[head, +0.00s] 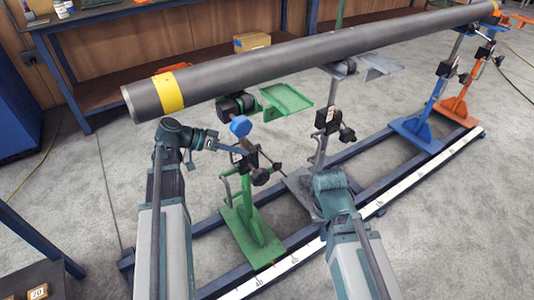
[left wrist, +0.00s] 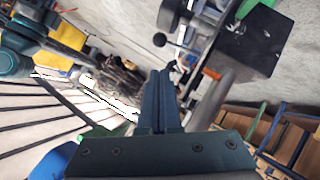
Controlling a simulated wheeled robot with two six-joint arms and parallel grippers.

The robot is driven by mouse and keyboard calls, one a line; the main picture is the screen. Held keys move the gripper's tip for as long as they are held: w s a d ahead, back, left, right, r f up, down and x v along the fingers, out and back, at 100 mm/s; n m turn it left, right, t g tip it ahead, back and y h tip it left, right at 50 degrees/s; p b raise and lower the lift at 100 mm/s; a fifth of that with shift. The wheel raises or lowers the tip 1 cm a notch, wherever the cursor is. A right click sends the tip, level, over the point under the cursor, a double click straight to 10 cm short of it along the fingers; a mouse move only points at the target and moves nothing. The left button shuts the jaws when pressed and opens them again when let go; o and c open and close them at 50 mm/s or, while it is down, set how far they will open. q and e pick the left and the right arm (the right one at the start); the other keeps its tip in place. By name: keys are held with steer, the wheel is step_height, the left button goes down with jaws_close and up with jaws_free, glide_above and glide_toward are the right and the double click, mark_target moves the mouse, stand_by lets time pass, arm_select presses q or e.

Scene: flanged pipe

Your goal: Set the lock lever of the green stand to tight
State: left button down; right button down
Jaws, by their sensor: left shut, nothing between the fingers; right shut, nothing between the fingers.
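The green stand (head: 250,222) stands upright on the blue base frame in the head view, nearest to me.
A long grey pipe (head: 300,55) with yellow bands lies across the stands above my grippers. A grey stand (head: 322,140), a blue stand (head: 432,115) and an orange stand (head: 470,85) follow to the right. A workbench (head: 110,15) is behind.

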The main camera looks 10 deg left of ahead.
mark_target(273, 164)
arm_select(q)
steer(key=shift+f, duration=0.1)
steer(key=shift+b+x, duration=2.45)
steer(key=shift+x, duration=2.55)
steer(key=shift+s+d+f+b, duration=0.1)
steer(key=shift+s+f+b, duration=0.05)
steer(key=shift+f+b, duration=0.3)
steer(key=shift+s+d+f+b, duration=0.15)
steer(key=shift+f+b, duration=0.25)
steer(key=shift+b, duration=0.05)
steer(key=shift+r, duration=0.1)
